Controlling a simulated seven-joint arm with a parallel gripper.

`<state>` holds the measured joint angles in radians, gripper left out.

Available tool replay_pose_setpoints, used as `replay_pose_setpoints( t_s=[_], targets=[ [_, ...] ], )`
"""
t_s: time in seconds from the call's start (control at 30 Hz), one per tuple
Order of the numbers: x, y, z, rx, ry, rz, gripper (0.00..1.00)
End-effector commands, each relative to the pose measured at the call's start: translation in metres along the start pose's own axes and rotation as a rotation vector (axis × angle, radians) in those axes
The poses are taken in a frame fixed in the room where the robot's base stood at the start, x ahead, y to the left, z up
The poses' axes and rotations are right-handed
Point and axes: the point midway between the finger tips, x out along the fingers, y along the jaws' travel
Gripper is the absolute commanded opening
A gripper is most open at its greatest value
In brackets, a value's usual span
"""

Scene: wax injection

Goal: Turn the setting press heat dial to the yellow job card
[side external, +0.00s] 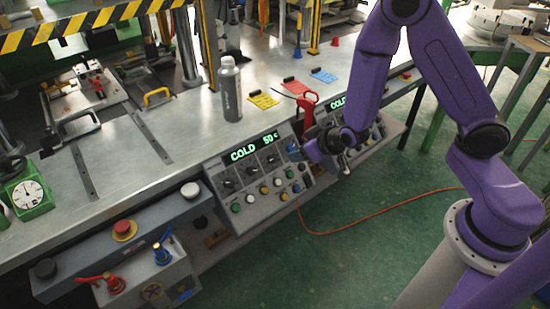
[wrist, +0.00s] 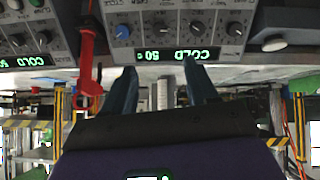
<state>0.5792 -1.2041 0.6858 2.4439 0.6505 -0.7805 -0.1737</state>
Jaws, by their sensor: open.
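In the wrist view, which is upside down, a grey control panel (wrist: 180,20) carries a row of dials, one blue (wrist: 122,32) and others black (wrist: 197,29), beside a green COLD 50 display (wrist: 180,54). The labels are too small to read, so I cannot tell which is the heat dial. The same panel (side external: 232,205) shows in the side view. The yellow card (side external: 263,100) lies on the bench behind it. My gripper (wrist: 160,76) is open and empty, its dark fingers apart, short of the panel. In the side view its fingertips are unclear beside the panel's right end.
A red handle (side external: 307,103) stands between this panel and a second COLD panel (side external: 338,104). A grey bottle (side external: 231,92) stands behind the display. Red (side external: 294,87) and blue (side external: 323,76) cards lie beyond the yellow one. The floor in front is open, crossed by an orange cable (side external: 385,210).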

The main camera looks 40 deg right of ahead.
Motion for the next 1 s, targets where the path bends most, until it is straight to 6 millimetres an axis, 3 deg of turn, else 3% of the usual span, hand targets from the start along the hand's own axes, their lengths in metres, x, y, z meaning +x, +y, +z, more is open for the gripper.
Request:
replay_pose_setpoints(
  t_s=[0.27,1.0],
  targets=[
    [0.027,0.001,0.000,0.003,0.001,0.004,0.58],
    [0.142,0.000,0.000,0.002,0.002,0.000,0.58]
  ],
)
